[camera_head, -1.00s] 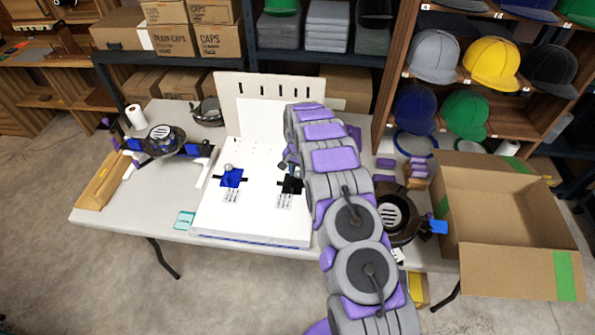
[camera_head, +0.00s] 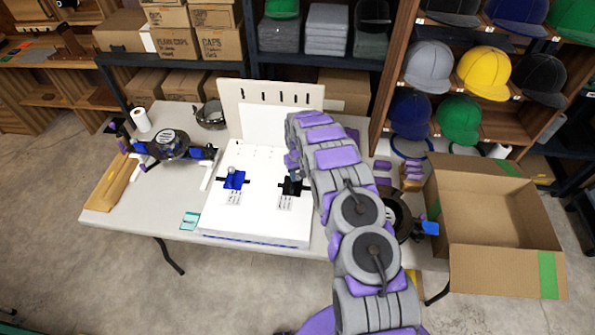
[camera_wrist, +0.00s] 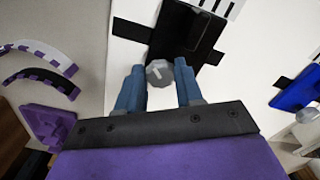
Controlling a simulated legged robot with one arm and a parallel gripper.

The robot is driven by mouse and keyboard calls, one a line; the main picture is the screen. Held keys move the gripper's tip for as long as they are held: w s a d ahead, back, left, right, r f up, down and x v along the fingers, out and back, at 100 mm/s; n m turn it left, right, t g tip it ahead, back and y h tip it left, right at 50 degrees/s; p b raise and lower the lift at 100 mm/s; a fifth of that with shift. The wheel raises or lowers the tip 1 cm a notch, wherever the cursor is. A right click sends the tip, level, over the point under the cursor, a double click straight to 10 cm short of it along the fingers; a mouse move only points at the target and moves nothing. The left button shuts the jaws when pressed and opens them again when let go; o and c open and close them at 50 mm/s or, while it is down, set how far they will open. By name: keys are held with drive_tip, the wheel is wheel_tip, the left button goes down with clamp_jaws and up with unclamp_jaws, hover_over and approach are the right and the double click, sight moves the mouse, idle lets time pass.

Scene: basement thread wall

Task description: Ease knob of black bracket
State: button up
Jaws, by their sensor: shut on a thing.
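The black bracket (camera_head: 291,187) sits on the white board on the table, at the right of the blue bracket (camera_head: 234,180). In the wrist view the black bracket (camera_wrist: 184,40) lies at the top centre, with its grey faceted knob (camera_wrist: 159,72) at its near end. My gripper (camera_wrist: 160,77) has its two blue-grey fingers on either side of the knob, shut on it. In the head view my arm covers much of the gripper, and the fingertips are hard to make out near the black bracket.
The white board (camera_head: 255,225) has a slotted upright panel (camera_head: 270,95) behind it. A ring-shaped device (camera_head: 171,145) stands at the left. An open cardboard box (camera_head: 495,265) is at the right. A small teal item (camera_head: 190,221) lies at the front left.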

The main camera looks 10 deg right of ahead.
drive_tip(key=n, duration=0.1)
drive_tip(key=n+p, duration=0.2)
drive_tip(key=shift+w+d+r+n, duration=0.2)
drive_tip(key=shift+w+r+n, duration=0.05)
drive_tip(key=shift+n, duration=0.15)
drive_tip(key=shift+n+p, duration=0.8)
drive_tip(key=shift+n, duration=1.1)
drive_tip(key=shift+f, duration=0.1)
drive_tip(key=o, duration=1.1)
drive_tip(key=shift+f, duration=0.1)
drive_tip(key=shift+c, duration=0.2)
wheel_tip(320, 180, up, 17)
drive_tip(key=p, duration=0.2)
